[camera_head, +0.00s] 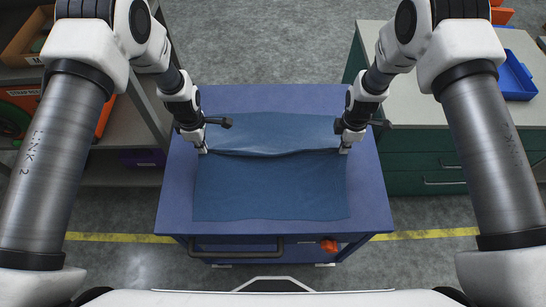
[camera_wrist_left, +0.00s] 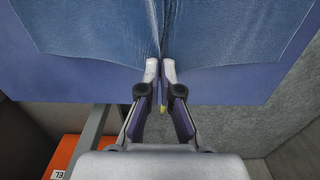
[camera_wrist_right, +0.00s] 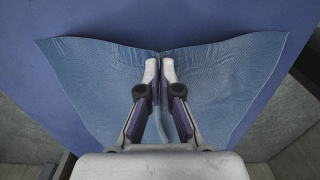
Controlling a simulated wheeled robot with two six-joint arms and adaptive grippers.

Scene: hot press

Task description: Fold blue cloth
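The blue cloth (camera_head: 270,185) lies spread on the blue top of a cart, with a raised crease running across its middle between my two grippers. My left gripper (camera_head: 203,151) is at the cloth's left edge, at the left end of the crease. In the left wrist view its fingertips (camera_wrist_left: 160,70) are nearly together with a fold of cloth (camera_wrist_left: 100,30) gathered between them. My right gripper (camera_head: 344,151) is at the right edge, at the other end of the crease. In the right wrist view its fingertips (camera_wrist_right: 160,69) pinch the puckered cloth edge (camera_wrist_right: 225,75).
The cart's blue top (camera_head: 368,205) has bare margins around the cloth. A front handle (camera_head: 235,250) sits below its near edge. A green cabinet (camera_head: 425,150) with a blue tray (camera_head: 517,80) stands right; shelves (camera_head: 130,125) stand left.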

